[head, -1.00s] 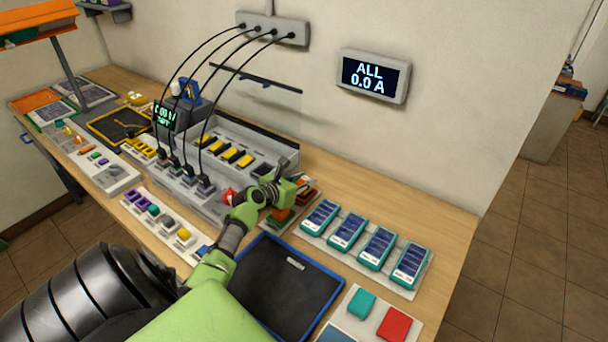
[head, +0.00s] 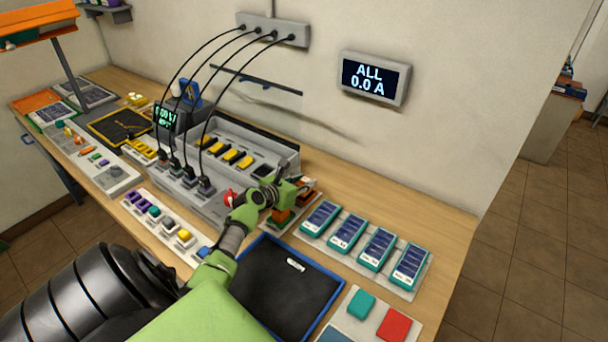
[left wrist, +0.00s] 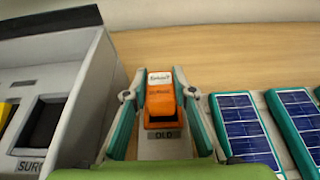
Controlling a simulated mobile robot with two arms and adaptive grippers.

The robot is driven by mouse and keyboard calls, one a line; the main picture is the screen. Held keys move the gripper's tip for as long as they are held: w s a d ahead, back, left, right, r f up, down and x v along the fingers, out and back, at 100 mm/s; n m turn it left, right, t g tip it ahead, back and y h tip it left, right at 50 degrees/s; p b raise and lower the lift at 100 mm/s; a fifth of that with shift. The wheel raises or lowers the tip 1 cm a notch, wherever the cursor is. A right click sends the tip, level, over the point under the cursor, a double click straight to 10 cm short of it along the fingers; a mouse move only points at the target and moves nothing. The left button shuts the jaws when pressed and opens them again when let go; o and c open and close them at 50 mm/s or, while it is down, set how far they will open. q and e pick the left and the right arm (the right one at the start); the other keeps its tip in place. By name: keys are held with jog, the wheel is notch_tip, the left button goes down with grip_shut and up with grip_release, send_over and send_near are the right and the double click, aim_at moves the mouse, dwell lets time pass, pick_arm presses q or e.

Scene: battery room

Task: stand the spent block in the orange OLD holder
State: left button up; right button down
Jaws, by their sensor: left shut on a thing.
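In the left wrist view the orange spent block (left wrist: 159,78), with a pale label on top, stands upright between the two fingers of my left gripper (left wrist: 159,96). The orange holder (left wrist: 162,113) is directly below it, on a grey plate marked OLD (left wrist: 164,137). The block is at or in the holder; how deep it sits I cannot tell. In the head view my left gripper (head: 289,194) is shut at the orange holder (head: 282,215), and largely hides the block. My right gripper does not show.
The grey cabinet (head: 288,152) with its bays stands close on the left. A pale rack of blue-and-teal blocks (head: 347,232) lies close on the right. A black mat with a blue rim (head: 285,300) is in front. Black cables hang over the cabinet. Bare wood lies behind the holder.

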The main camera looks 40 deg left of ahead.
pick_arm(q)
jog(key=shift+f+b, duration=0.6)
jog(key=shift+f, duration=0.2)
jog(key=o, duration=0.9)
jog(key=shift+p+v, duration=0.75)
jog(key=shift+p, duration=0.1)
jog(key=p+v, duration=0.3)
jog(key=v, duration=0.1)
jog(key=shift+r, duration=0.15)
jog(key=shift+p+v, duration=1.75)
jog(key=shift+v, duration=0.85)
jog(key=shift+s+d, duration=0.1)
jog(key=shift+s, duration=0.1)
